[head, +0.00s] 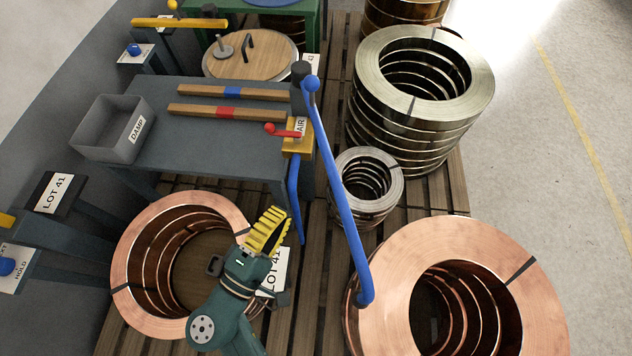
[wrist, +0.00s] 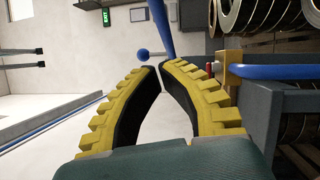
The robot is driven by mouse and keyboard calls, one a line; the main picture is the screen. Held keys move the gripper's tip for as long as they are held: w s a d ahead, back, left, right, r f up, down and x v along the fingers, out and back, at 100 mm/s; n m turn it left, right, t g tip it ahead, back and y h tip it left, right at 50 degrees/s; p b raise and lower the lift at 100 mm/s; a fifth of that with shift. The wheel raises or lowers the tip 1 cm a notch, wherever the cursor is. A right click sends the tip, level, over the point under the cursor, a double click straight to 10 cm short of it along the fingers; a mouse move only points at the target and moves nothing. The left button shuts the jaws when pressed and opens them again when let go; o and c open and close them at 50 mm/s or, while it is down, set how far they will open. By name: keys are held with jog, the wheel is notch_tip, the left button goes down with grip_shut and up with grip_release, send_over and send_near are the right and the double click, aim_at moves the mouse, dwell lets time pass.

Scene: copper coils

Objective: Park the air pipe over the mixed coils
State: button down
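The blue air pipe (head: 338,178) runs from a ball joint on the post above the yellow AIR block (head: 298,138) toward the front right. Its free end lies over the left rim of the large front-right copper coil (head: 540,310). A tall stack with a silver top coil and darker brassy ones below (head: 388,52) stands back right; I cannot tell for certain whether these are the mixed coils. My gripper (head: 268,230) is left of the pipe, apart from it, by the front-left copper coil. In the wrist view its yellow fingertips (wrist: 160,67) nearly meet with nothing between; a blue pipe (wrist: 160,28) shows beyond them.
A small silver coil stack (head: 369,162) stands right of the pipe. A grey workbench (head: 190,150) carries two wooden bars and a DAMP bin (head: 95,138). A red-handled valve (head: 280,130) sticks out at the AIR block. Open floor lies far right.

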aim_at(327, 168)
jog(key=w+d, duration=0.3)
jog(key=w+d+r+b, duration=0.1)
jog(key=w+d, duration=0.2)
jog(key=shift+d+r+b, duration=0.2)
jog(key=shift+d+b, duration=0.1)
jog(key=shift+w+d+r, duration=0.1)
jog(key=shift+w+d, duration=0.05)
jog(key=shift+w, duration=0.05)
jog(key=shift+d, duration=0.15)
